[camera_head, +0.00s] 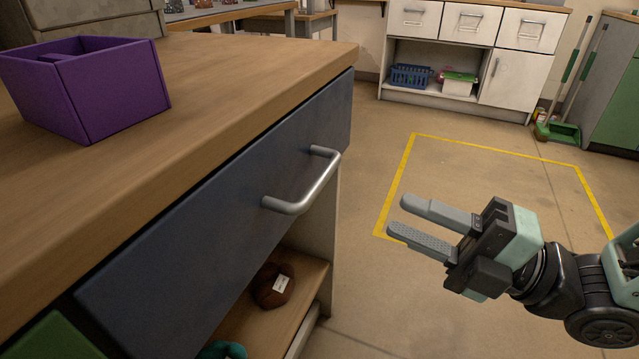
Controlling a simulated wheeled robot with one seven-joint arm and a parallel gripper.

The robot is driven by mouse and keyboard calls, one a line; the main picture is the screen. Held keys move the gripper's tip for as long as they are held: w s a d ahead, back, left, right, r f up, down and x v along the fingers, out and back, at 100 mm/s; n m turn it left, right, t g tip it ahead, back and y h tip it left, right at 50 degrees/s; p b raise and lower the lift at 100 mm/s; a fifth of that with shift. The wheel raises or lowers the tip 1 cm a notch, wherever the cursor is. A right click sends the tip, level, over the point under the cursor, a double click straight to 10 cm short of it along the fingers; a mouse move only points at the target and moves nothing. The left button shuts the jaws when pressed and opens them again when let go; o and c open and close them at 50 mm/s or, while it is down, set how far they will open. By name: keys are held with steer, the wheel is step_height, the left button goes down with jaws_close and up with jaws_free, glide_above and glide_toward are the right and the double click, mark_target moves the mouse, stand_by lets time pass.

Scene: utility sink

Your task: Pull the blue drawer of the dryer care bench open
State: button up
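The blue drawer (225,225) is a dark blue front under the wooden top of the bench (230,75) at the left. It looks flush and closed. Its metal bar handle (308,190) sticks out to the right from the front. My gripper (408,218) is in the open space right of the handle, its fingers pointing left toward the bench. The two grey fingers are apart with nothing between them. A clear gap lies between the fingertips and the handle.
A purple box (120,92) stands on the bench top. A brown round item (272,287) sits on the shelf below the drawer. A green front (55,340) shows at lower left. Floor inside the yellow outline (490,147) is clear. White cabinets (470,50) stand behind.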

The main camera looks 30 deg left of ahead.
mark_target(319, 177)
steer(key=b+x, duration=0.1)
steer(key=x, duration=1.1)
steer(key=shift+a, duration=0.1)
jaws_close()
